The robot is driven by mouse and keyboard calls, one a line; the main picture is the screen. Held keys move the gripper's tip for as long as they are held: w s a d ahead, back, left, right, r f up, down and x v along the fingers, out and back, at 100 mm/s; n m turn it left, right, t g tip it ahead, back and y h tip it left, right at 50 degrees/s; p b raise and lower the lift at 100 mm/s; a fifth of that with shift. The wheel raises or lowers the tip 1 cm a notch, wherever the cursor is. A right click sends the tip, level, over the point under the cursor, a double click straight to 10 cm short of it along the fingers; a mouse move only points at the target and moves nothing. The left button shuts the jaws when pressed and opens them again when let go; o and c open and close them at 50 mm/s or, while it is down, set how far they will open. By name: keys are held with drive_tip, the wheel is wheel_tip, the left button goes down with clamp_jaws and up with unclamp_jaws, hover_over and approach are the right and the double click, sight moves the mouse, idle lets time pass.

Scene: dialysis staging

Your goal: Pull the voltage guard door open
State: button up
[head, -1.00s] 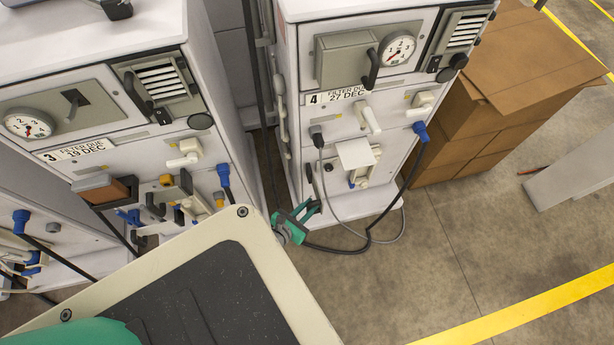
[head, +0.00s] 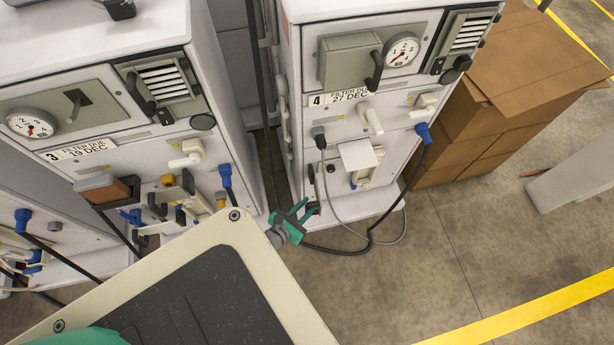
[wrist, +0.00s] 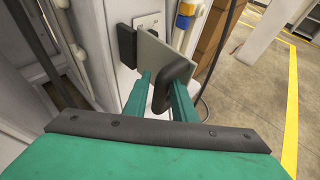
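The voltage guard door is a flat grey plate (wrist: 156,54) in the wrist view, with a thick black handle (wrist: 178,80) on its near face. The plate stands out at an angle from the white cabinet, and part of the panel shows behind it. My gripper (wrist: 160,98) has its teal fingers on both sides of the handle, closed on it. In the head view my gripper (head: 308,208) is low at the left front edge of machine 4 (head: 345,225). The door is small and nearly edge-on there, so its angle is hard to judge.
Machine 3 (head: 75,120) stands to the left. A black cable (head: 335,251) and a grey hose loop over the floor close to my gripper. Cardboard boxes (head: 500,110) stand right of machine 4. The floor in front (head: 430,270) is clear.

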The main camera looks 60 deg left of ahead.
drive_tip(key=shift+r, duration=0.25)
drive_tip(key=v, duration=1)
drive_tip(key=shift+s, duration=0.4)
drive_tip(key=shift+d+f, duration=0.1)
drive_tip(key=s+d+r+n+t+h, duration=0.1)
drive_tip(key=d+r+n+h, duration=0.1)
drive_tip(key=d+r+n, duration=1.1)
drive_tip(key=d+r+n+t+h, duration=0.1)
drive_tip(key=d+r+n+h, duration=0.1)
drive_tip(key=d+r+n, duration=1)
drive_tip(key=d+n, duration=0.6)
drive_tip(key=n, duration=0.1)
drive_tip(key=shift+s+r+n+t, duration=0.3)
drive_tip(key=shift+s+r, duration=0.1)
